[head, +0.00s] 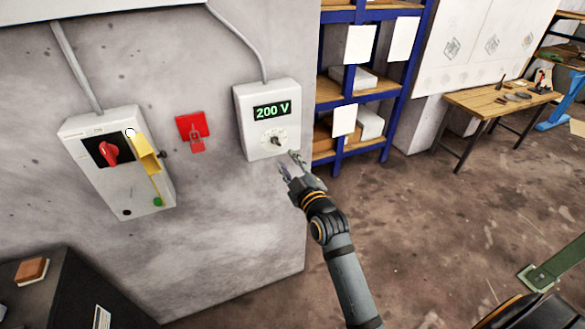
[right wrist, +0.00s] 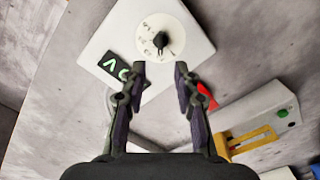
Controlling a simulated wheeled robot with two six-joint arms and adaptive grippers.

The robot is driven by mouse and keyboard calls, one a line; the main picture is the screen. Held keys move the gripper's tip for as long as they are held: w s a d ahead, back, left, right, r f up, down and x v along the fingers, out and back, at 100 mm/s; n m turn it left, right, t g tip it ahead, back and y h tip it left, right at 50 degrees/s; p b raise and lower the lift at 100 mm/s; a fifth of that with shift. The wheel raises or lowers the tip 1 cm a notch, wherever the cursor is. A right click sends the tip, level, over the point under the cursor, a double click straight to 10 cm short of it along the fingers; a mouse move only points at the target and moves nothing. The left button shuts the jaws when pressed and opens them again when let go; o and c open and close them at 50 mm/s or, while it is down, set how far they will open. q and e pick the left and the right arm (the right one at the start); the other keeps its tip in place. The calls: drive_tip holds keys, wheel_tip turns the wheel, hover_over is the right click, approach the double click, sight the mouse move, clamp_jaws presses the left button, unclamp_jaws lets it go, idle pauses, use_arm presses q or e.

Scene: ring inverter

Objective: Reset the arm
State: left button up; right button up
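My right arm reaches up from the bottom of the head view. My right gripper (head: 290,162) is open and empty, just below and right of the white box (head: 254,143) on the wall. The box has a display (head: 271,110) reading 200 V and a round dial with a dark knob (head: 275,140). In the right wrist view the two fingers (right wrist: 160,68) are spread apart, with the dial knob (right wrist: 161,41) ahead, beyond the fingertips and between them. No contact with the knob shows. My left gripper is not in view.
Left on the wall are a red holder (head: 192,127) and a switch box (head: 72,143) with a red rotary handle (head: 108,150) and yellow bracket (head: 148,158). A dark cabinet (head: 60,300) stands lower left. Blue shelving (head: 318,90) and a wooden table (head: 480,101) stand right; open floor lies between.

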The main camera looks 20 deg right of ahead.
drive_tip(key=s, duration=0.2)
drive_tip(key=shift+s, duration=0.35)
drive_tip(key=s+d+f+m+g+b, duration=0.15)
drive_tip(key=s+f+g, duration=0.25)
drive_tip(key=f, duration=1.6)
drive_tip(key=s+f+m+g, duration=0.3)
drive_tip(key=s+f+g, duration=0.1)
drive_tip(key=f, duration=1.6)
drive_tip(key=s+d+f+m+g+b, duration=0.1)
drive_tip(key=s+d+f+m+g, duration=0.2)
drive_tip(key=s+f, duration=1.3)
drive_tip(key=s+d+f+g, duration=0.1)
drive_tip(key=s+f+g, duration=0.1)
drive_tip(key=s, duration=0.5)
drive_tip(key=s+d+f+m+g+h, duration=0.1)
drive_tip(key=s+f+g, duration=0.1)
drive_tip(key=s+f, duration=0.3)
drive_tip(key=s+d+f+g+b, duration=0.1)
drive_tip(key=s+f, duration=0.2)
drive_tip(key=s, duration=0.6)
drive_tip(key=shift+s+d+f+m+g, duration=0.15)
drive_tip(key=shift+s+d+m+g, duration=0.15)
drive_tip(key=shift+d+m+g, duration=0.1)
drive_tip(key=shift+o, duration=0.4)
drive_tip(key=shift+a, duration=0.15)
